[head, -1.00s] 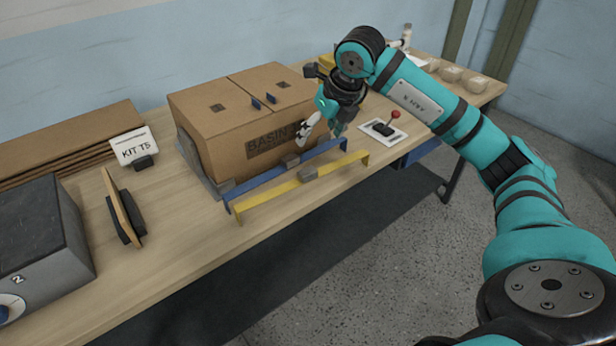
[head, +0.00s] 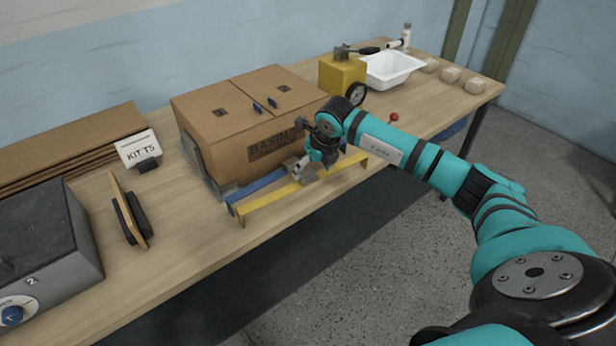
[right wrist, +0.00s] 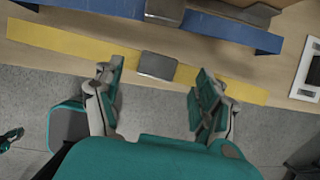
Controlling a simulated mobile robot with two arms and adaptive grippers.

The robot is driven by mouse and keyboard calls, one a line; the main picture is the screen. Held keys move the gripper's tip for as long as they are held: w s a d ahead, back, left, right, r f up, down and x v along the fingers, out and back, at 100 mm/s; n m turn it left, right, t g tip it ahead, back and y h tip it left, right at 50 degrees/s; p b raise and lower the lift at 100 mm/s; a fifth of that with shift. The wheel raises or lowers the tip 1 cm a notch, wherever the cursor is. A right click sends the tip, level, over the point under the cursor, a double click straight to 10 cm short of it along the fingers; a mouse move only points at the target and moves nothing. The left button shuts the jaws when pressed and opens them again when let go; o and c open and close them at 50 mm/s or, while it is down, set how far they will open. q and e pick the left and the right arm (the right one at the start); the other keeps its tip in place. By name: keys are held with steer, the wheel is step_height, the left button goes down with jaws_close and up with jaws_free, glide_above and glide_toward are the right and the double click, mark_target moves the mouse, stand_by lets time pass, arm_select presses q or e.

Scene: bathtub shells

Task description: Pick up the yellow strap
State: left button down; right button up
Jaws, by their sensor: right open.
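The yellow strap (head: 265,200) is a flat bar with bent ends and a grey block at its middle. It lies along the table's front edge, in front of the blue strap (head: 262,180). In the right wrist view the yellow strap (right wrist: 85,48) runs across the top with its grey block (right wrist: 157,66) bare. My right gripper (head: 308,174) is over the middle of the yellow strap. In the right wrist view its open fingers (right wrist: 159,75) stand on either side of the grey block, apart from it. My arm and gripper hide part of the strap in the head view.
A cardboard box (head: 225,150) marked BASIN stands behind the straps. A grey machine (head: 60,245) and a small wooden-faced stand (head: 127,210) are at left. A yellow block device (head: 342,76), a white tray (head: 392,72) and small parcels are at the back right.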

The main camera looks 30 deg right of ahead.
mark_target(308, 174)
steer(key=shift+p+x, duration=0.35)
steer(key=shift+x, duration=1.35)
steer(key=shift+a, duration=0.15)
steer(key=c, duration=1.3)
